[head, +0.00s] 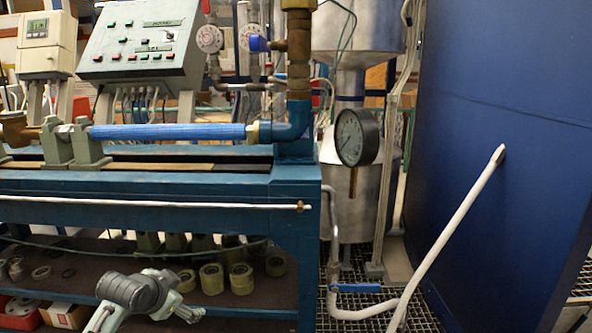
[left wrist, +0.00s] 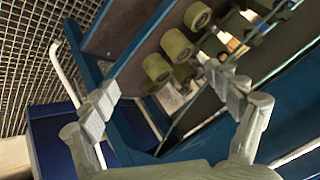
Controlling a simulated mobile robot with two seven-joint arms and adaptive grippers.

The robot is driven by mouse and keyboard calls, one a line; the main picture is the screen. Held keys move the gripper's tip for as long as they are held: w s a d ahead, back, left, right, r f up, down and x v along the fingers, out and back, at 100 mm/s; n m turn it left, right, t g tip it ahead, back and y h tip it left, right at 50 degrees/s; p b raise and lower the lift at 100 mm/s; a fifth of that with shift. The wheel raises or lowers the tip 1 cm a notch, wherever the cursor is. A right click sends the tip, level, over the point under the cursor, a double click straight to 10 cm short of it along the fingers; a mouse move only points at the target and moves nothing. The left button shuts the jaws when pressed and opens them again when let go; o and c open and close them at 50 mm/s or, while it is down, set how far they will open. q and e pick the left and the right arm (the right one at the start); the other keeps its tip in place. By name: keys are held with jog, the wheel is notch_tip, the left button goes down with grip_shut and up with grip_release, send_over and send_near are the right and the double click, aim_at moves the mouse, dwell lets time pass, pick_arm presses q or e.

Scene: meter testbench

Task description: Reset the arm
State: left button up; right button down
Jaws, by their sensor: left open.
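My left gripper (head: 178,296) shows at the bottom of the head view, in front of the bench's lower shelf. It looks grey and jointed, with part of the arm cut off by the bottom edge. In the left wrist view the same gripper (left wrist: 165,102) has its two fingers spread wide apart. Nothing is held between them. The bench's blue frame and several round parts show beyond the fingers. My right gripper is in neither view.
The blue bench (head: 150,217) carries a blue pipe (head: 170,132) and a sloped control panel (head: 140,42). Several cylindrical fittings (head: 241,279) stand on its shelf. A pressure gauge (head: 356,137), a white pipe (head: 450,228) and a large blue panel (head: 500,90) are on the right.

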pick_arm(q)
jog(key=s+f+n+g+y, duration=0.1)
jog(key=s+f+n+g, duration=0.5)
jog(key=s+f, duration=2.2)
jog(key=s+a, duration=0.1)
jog(key=s, duration=0.3)
jog(key=shift+s+f, duration=0.2)
jog(key=shift+f, duration=0.1)
